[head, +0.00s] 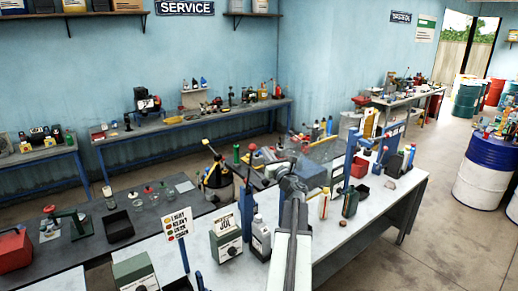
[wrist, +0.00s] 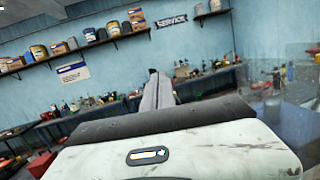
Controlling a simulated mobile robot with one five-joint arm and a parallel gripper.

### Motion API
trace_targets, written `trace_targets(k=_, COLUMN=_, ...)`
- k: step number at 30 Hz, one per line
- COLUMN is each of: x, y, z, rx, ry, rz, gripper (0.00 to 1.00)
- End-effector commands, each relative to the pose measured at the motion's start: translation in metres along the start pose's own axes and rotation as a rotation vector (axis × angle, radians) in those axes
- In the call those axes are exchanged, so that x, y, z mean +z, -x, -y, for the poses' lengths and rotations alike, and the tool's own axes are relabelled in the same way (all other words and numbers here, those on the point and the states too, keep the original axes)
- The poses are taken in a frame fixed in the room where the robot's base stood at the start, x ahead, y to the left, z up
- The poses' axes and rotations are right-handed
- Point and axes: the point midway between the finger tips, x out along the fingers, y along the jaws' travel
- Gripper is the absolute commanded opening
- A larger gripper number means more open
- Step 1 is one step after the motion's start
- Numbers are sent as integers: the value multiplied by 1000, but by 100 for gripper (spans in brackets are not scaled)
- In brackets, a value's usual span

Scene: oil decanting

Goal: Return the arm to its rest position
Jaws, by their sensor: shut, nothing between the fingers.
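My gripper (wrist: 155,74) points away from the camera in the wrist view, with its narrow grey fingers together and nothing between them. It is raised, with the blue wall and shelves beyond it. In the head view my arm reaches up from the bottom middle over the white-topped bench (head: 405,190). The gripper's tip is hard to make out there against the clutter.
A blue-and-white drum (head: 485,170) stands at right. Open floor (head: 425,240) lies right of the bench.

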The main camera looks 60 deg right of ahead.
Motion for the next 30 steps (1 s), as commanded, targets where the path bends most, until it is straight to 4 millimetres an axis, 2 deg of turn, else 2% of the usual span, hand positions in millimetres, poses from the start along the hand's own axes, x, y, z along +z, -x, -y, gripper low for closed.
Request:
trace_targets(k=1, x=7, y=14, z=-2, rx=-2, ry=1, rz=0, gripper=0)
trace_targets(k=3, x=12, y=25, z=-2, rx=-1, ry=1, rz=0, gripper=0)
trace_targets(k=7, x=17, y=38, z=-2, rx=0, ry=0, rz=0, gripper=0)
trace_targets(k=20, x=15, y=40, z=-6, rx=7, ry=-2, rz=0, gripper=0)
trace_targets(k=23, x=-3, y=29, z=-36, rx=49, ry=-10, rz=-2, gripper=0)
trace_targets(k=26, x=-35, y=8, z=-100, rx=137, ry=-29, rz=-6, gripper=0)
trace_targets(k=27, x=-48, y=0, z=-133, rx=179, ry=-38, rz=-7, gripper=0)
trace_targets(k=29, x=-68, y=-8, z=-183, rx=243, ry=-50, rz=-11, gripper=0)
trace_targets(k=30, x=-80, y=-12, z=-216, rx=287, ry=-50, rz=-18, gripper=0)
